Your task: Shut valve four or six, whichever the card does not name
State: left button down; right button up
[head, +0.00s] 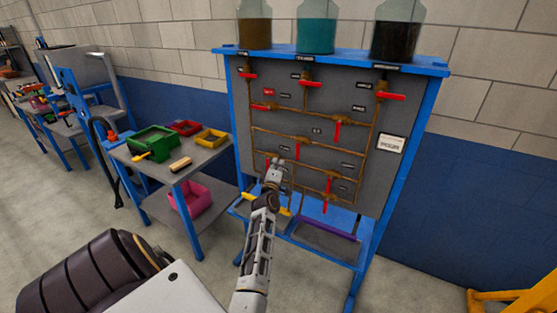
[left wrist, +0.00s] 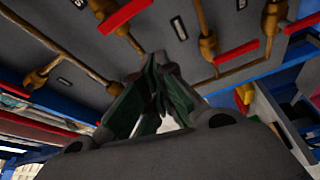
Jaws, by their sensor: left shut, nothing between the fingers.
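The grey panel (head: 300,130) stands in a blue frame and carries brown pipes with several red-handled valves. Small labels sit beside the valves, too small to read. A white card (head: 391,144) is on the panel's right side, its text unreadable. A red handle (head: 325,203) hangs downward at the lower right, and another (head: 337,131) points down at mid panel. My left gripper (head: 276,166) is shut and empty in front of the lower left of the panel, partly covering the valve there. In the left wrist view, red handles (left wrist: 236,53) show beyond the shut fingers (left wrist: 158,90). My right gripper is not in view.
Three tanks, brown, teal (head: 316,36) and black, stand on top of the frame. A blue-legged table (head: 200,160) with a green bin (head: 154,139), smaller bins and a brush stands to the left. A yellow object (head: 515,302) lies at the lower right.

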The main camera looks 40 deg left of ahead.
pick_arm(q)
jog(key=shift+p+v, duration=0.3)
jog(key=shift+v, duration=0.75)
jog(key=shift+r, duration=0.15)
jog(key=shift+m, duration=0.3)
